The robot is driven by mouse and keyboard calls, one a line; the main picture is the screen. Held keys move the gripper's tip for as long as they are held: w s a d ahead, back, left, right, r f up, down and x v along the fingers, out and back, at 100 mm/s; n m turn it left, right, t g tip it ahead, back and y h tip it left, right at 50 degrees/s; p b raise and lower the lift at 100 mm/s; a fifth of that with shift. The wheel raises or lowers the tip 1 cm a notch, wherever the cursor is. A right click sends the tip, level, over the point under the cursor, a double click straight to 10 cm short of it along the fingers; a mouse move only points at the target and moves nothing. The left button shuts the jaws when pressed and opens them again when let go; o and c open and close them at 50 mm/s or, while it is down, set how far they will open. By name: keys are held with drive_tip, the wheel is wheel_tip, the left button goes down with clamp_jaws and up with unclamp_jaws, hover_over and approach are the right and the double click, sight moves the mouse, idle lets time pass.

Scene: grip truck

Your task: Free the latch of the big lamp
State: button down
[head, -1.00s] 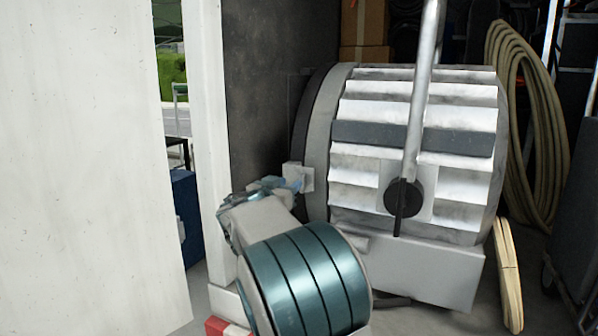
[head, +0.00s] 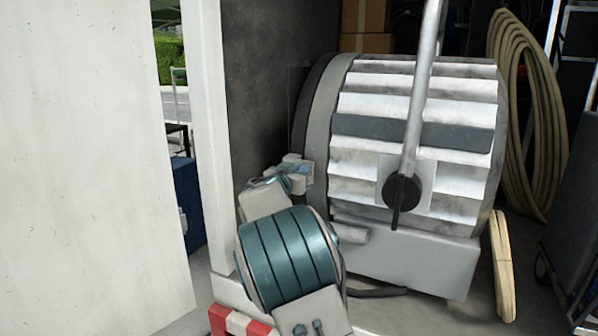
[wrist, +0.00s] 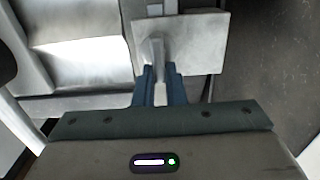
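The big lamp (head: 398,150) is a pale ribbed drum on a grey base in the head view. Its latch shows in the wrist view as a small grey lever (wrist: 152,50) on a pale square plate (wrist: 200,42). My gripper (head: 300,174) reaches the lamp's left side in the head view, where the latch is mostly hidden. In the wrist view my gripper (wrist: 160,72) has its two blue fingers close together, one on each side of the lever. They appear shut on it.
A silver pole (head: 422,90) with a black knob (head: 402,190) stands before the lamp. A white panel (head: 90,150) fills the left. Coiled hose (head: 530,120) hangs at the right. A red-and-white striped edge (head: 240,322) lies below my arm.

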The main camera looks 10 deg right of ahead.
drive_tip(key=shift+f+b, duration=0.15)
drive_tip(key=shift+b, duration=0.45)
drive_tip(key=shift+w+a+f+n+b, duration=0.25)
drive_tip(key=shift+n+b, duration=1.75)
drive_tip(key=shift+n, duration=1)
drive_tip(key=shift+w+a+f+n+b, duration=0.1)
drive_tip(key=shift+a+f+n+b, duration=0.15)
drive_tip(key=shift+n+b, duration=2.3)
drive_tip(key=shift+w+a+f+n+b, duration=0.25)
drive_tip(key=shift+n+b, duration=1.25)
drive_tip(key=shift+n, duration=1.95)
drive_tip(key=c, duration=1.5)
unclamp_jaws()
